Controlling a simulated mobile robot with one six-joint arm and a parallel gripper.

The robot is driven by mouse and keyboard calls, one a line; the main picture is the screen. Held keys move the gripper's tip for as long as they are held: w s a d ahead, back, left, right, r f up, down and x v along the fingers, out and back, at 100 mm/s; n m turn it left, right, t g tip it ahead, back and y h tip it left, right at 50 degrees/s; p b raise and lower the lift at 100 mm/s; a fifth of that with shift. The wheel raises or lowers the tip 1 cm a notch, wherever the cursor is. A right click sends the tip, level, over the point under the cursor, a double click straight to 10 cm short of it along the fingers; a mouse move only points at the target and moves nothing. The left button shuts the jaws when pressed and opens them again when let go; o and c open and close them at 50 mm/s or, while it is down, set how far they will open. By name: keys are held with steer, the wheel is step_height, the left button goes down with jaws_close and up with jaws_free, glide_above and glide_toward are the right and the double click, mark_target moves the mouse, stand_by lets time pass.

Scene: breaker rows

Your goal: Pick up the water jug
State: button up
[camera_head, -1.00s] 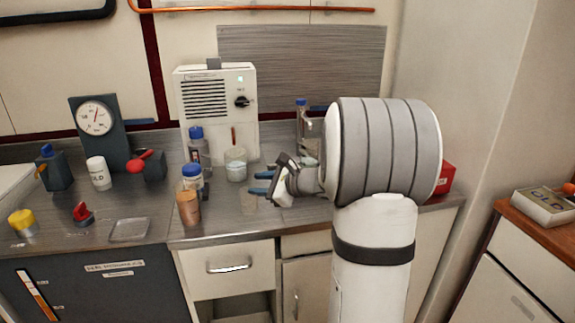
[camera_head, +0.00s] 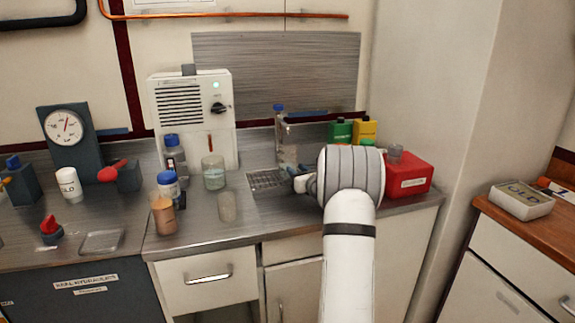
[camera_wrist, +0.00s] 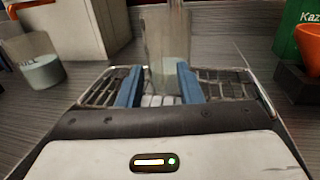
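The water jug looks to be the tall clear vessel (camera_head: 289,145) at the back of the counter, right of the white machine. In the wrist view the clear vessel (camera_wrist: 168,35) stands upright straight ahead, with a little liquid low inside. My gripper (camera_wrist: 160,78) is open, its two blue fingers apart and pointing at the vessel. The vessel's lower part shows in the gap between the fingertips. I cannot tell whether the fingers reach around it. In the head view my wrist mostly hides my gripper (camera_head: 299,178).
A beaker with liquid (camera_head: 213,173) stands left, also in the wrist view (camera_wrist: 32,62). A frosted cup (camera_head: 227,206) and a brown cup (camera_head: 163,215) are nearer the front. Green (camera_head: 340,131) and yellow (camera_head: 365,130) containers and a red box (camera_head: 407,176) stand right. A grate (camera_head: 268,180) lies between.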

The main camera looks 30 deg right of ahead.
steer(key=shift+w, duration=0.75)
steer(key=shift+c, duration=0.4)
jaws_close()
